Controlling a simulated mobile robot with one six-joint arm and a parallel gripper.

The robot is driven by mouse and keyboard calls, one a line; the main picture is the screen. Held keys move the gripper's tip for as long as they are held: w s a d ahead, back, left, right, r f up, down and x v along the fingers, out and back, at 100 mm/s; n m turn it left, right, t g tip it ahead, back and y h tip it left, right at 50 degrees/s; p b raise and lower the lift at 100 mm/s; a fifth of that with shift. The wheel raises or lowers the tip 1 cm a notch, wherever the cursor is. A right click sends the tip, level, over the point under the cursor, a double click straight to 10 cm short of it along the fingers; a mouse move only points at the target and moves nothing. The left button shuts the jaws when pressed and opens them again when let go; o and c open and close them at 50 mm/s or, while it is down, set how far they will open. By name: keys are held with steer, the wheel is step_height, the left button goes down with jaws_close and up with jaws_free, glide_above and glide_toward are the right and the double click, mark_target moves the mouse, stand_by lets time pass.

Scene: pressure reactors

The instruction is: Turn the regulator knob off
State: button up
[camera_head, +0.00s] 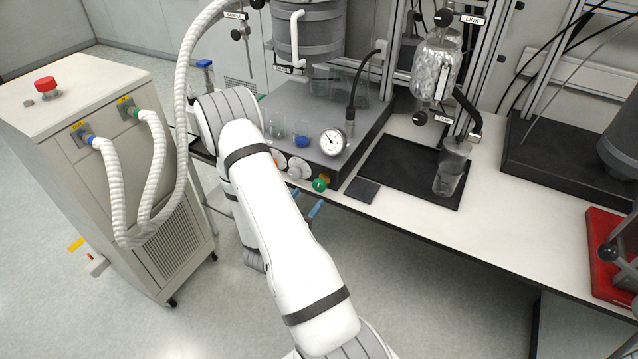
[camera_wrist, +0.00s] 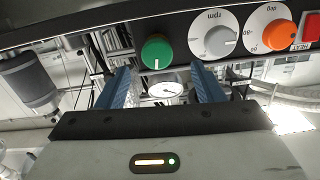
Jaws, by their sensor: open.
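A round green knob (camera_head: 320,184) sits on the front face of the grey reactor base, below a round pressure gauge (camera_head: 332,141). I see no readable label naming it as the regulator. In the wrist view the green knob (camera_wrist: 156,50) has a white mark pointing down in the picture. My gripper (camera_wrist: 161,76) is open and empty, its two blue fingers apart, with the knob just beyond and between the tips. In the head view my gripper (camera_head: 306,201) is partly hidden by my arm, in front of the panel and slightly below the knob. No contact shows.
Beside the green knob are a grey rpm dial (camera_wrist: 213,36), an orange-centred temperature dial (camera_wrist: 270,33) and a red HEAT switch (camera_wrist: 311,28). A black tray (camera_head: 405,170) lies to the right on the bench. A cabinet (camera_head: 75,105) with ribbed hoses stands left.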

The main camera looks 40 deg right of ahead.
mark_target(318, 187)
steer(key=shift+s+d+r, duration=0.1)
steer(key=shift+d, duration=0.5)
steer(key=p+x, duration=0.2)
steer(key=x, duration=0.4)
steer(key=shift+d+p, duration=0.3)
steer(key=shift+c, duration=0.4)
steer(key=shift+a, duration=0.1)
steer(key=c, duration=0.9)
